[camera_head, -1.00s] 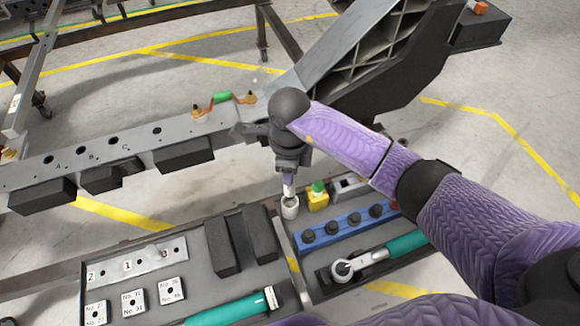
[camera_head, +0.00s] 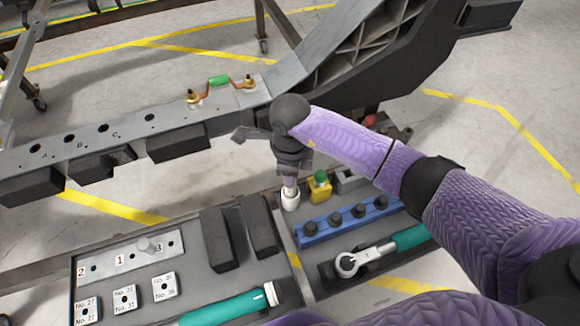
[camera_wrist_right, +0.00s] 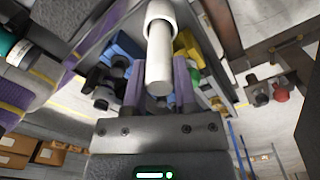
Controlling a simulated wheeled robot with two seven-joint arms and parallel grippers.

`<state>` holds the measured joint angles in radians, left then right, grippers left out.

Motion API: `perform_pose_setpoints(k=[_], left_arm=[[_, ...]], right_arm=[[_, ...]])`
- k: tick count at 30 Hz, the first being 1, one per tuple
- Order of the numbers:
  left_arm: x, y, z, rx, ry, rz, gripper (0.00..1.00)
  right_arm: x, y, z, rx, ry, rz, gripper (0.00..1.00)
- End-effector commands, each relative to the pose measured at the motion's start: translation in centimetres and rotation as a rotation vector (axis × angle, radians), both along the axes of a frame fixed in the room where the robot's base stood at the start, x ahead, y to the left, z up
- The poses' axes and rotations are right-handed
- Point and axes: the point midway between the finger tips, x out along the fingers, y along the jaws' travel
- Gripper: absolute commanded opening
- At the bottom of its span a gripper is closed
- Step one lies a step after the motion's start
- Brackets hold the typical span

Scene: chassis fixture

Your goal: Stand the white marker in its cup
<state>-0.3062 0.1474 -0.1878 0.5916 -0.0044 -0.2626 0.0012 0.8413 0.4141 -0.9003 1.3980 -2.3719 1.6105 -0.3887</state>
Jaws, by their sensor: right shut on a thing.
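My right gripper (camera_head: 289,182) points down from the right arm, shut on the white marker. In the right wrist view, the marker (camera_wrist_right: 159,72) is a white cylinder between my purple fingers (camera_wrist_right: 159,82). The white cup (camera_head: 290,201) stands at the back left of the right-hand tray, directly below the gripper. The marker's lower end meets the cup mouth and appears to be inside it; how deep is hidden. The cup's wider white rim shows around the marker's far end in the wrist view (camera_wrist_right: 160,10). My left gripper is out of view.
A yellow block with a green top (camera_head: 320,187) stands close right of the cup. A blue socket rail (camera_head: 347,220) and a ratchet (camera_head: 347,263) lie in front. Black blocks (camera_head: 219,240) are to the left. The grey chassis beam (camera_head: 120,140) runs behind.

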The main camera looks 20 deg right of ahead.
Motion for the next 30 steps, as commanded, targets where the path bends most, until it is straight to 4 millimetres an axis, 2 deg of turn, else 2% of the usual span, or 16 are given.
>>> perform_pose_setpoints(k=[3, 9, 10, 15, 16, 24, 30], left_arm=[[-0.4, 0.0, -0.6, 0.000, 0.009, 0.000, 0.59], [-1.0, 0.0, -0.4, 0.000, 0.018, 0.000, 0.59], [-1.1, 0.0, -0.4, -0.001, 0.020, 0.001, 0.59], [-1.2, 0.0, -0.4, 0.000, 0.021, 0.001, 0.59], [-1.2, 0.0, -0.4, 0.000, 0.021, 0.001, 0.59], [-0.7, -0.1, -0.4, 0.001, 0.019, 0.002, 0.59], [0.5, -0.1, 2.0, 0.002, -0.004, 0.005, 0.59]], right_arm=[[0.0, 0.0, -1.0, 0.000, 0.000, -0.001, 0.00], [0.0, 0.0, -0.8, 0.000, -0.001, -0.001, 0.00], [0.0, 0.0, -0.8, 0.000, -0.001, -0.001, 0.37], [0.0, 0.0, -0.8, 0.000, -0.001, -0.001, 0.73], [0.0, 0.0, -0.8, 0.000, -0.001, -0.001, 0.76], [0.0, 0.0, -0.7, 0.000, -0.001, -0.001, 0.76], [0.1, 0.0, 2.6, -0.001, -0.006, -0.001, 0.76]])
